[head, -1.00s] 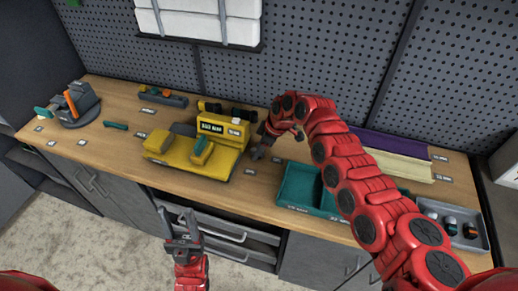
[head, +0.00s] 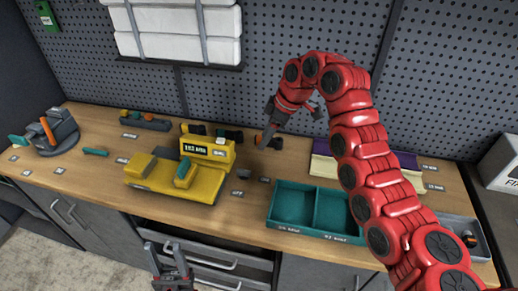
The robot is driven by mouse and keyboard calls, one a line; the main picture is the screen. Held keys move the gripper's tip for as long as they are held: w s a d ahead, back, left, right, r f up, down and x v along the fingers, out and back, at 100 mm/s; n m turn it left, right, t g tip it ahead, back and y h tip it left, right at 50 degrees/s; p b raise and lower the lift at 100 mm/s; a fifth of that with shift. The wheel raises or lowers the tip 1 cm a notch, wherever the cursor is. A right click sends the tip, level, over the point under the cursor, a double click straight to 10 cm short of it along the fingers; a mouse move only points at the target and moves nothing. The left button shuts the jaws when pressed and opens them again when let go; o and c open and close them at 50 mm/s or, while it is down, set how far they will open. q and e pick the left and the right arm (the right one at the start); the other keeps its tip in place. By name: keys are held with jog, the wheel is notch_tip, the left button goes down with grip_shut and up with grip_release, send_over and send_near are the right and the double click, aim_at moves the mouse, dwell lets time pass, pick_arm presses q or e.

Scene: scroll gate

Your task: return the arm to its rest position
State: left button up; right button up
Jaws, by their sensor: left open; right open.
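My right arm (head: 365,150) is red and arches from the lower right up over the workbench. Its gripper (head: 268,138) hangs above the back of the bench, to the right of the yellow machine (head: 178,178), and is open with nothing in it. My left gripper (head: 168,262) is at the bottom of the head view, in front of the drawers and below the bench edge. It points up, open and empty.
A teal two-compartment tray (head: 310,207) stands right of the machine. A grey tray (head: 465,232) is partly hidden behind my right arm. A grey device with an orange part (head: 50,130) stands at far left. The perforated wall (head: 290,40) is close behind the bench.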

jog(key=shift+d+r, duration=0.15)
jog(key=shift+r, duration=0.3)
